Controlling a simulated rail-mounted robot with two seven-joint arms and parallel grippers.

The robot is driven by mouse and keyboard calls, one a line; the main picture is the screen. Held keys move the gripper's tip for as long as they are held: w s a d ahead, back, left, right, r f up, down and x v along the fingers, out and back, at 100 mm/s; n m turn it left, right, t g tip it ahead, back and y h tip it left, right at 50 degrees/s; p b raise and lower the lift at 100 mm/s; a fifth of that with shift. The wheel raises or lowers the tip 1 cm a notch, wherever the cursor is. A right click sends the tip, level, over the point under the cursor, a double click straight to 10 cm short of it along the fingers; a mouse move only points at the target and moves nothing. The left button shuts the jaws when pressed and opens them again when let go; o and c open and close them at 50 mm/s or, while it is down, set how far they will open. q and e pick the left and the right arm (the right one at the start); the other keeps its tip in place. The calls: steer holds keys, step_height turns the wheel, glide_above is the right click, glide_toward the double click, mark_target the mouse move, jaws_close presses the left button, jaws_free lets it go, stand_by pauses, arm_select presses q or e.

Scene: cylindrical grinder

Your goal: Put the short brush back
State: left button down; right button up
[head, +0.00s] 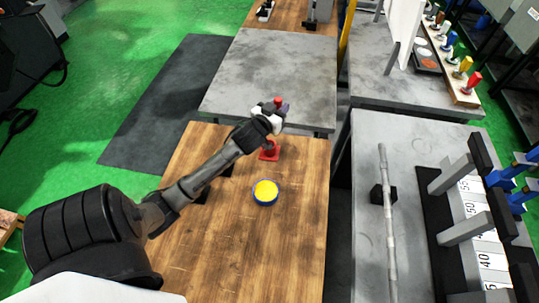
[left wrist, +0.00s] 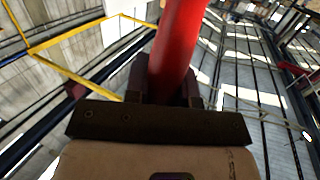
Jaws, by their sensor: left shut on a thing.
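My left gripper (head: 270,118) is over the far end of the wooden table, shut on a red cylinder. The cylinder's red top (head: 278,101) shows just above the gripper in the head view. In the left wrist view the smooth red cylinder (left wrist: 180,45) stands between the two dark fingers and runs out of the top edge. A red foot (head: 269,152) shows on the table below the gripper. I cannot tell whether it joins the held cylinder. No bristles show, so I cannot tell whether the held thing is the short brush. My right gripper is out of view.
A round yellow-topped tin with a blue rim (head: 265,192) stands on the wooden table (head: 250,255). A grey table (head: 270,75) lies beyond. At the far right, a wooden rack (head: 465,98) holds several coloured-handled tools. A long stepped shaft (head: 388,225) lies on the right grey table.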

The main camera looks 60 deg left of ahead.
arm_select(q)
step_height(320, 180, down, 11)
steer(key=s+a+b, duration=0.1)
steer(key=a+b, duration=0.1)
steer(key=shift+s+n+y, duration=0.3)
steer(key=shift+s, duration=0.05)
steer(key=shift+f, duration=0.3)
steer(key=c, duration=1)
jaws_free()
steer(key=shift+o, duration=0.2)
